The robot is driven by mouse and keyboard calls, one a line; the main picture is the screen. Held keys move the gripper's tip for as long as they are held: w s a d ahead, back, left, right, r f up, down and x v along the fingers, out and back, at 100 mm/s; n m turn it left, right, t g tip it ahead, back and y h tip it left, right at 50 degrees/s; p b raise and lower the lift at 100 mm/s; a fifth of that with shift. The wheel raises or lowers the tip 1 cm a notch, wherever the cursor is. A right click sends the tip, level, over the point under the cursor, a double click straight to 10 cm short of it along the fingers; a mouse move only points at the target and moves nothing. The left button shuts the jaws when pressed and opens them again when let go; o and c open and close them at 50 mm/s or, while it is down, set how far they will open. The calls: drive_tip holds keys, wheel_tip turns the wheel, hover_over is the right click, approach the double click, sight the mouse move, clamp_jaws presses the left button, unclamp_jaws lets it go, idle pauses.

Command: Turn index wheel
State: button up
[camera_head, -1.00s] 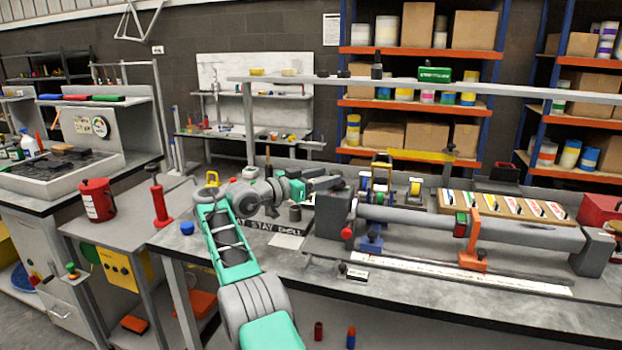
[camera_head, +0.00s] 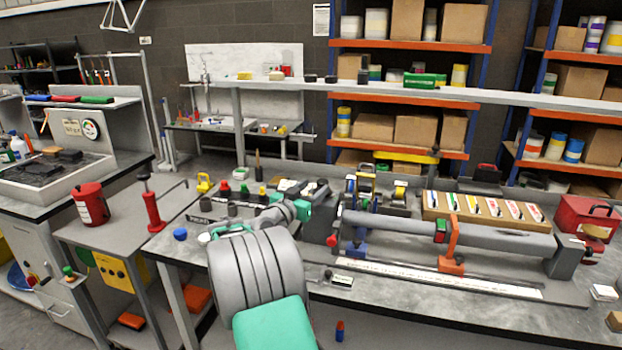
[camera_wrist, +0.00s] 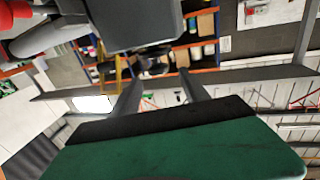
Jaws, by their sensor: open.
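I cannot single out an index wheel with certainty. A long grey tube fixture (camera_head: 470,233) lies on the bench, with a dark grey end block and a red knob (camera_head: 332,240) at its left end. My gripper (camera_head: 313,187) is beside that left end, partly hidden by my arm. In the wrist view my gripper (camera_wrist: 156,80) has its two fingers apart with nothing clearly held. A dark, rounded part (camera_wrist: 153,62) shows beyond and between the fingertips; contact cannot be told. The dark end block (camera_wrist: 125,22) fills the top of the wrist view.
An orange clamp (camera_head: 452,245) stands on the tube fixture. A wooden rack (camera_head: 430,212) of colored strips is behind it, and a red toolbox (camera_head: 588,217) is at right. A grey overhead rail (camera_head: 400,88) crosses above the bench. Small knobs (camera_head: 225,189) stand left of my gripper.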

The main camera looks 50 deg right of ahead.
sight(320, 184)
drive_tip(key=d+p, duration=0.1)
drive_tip(key=d, duration=0.5)
drive_tip(key=shift+w+a, duration=0.1)
drive_tip(key=shift+c, duration=0.6)
clamp_jaws()
drive_tip(key=shift+w+f+m+g+b, duration=0.1)
drive_tip(key=shift+f+m+g+b, duration=0.25)
drive_tip(key=shift+g+b, duration=0.45)
drive_tip(key=shift+r+m+g+b, duration=0.1)
drive_tip(key=shift+m+g+b, duration=0.3)
drive_tip(key=shift+b, duration=0.5)
drive_tip(key=shift+r, duration=0.2)
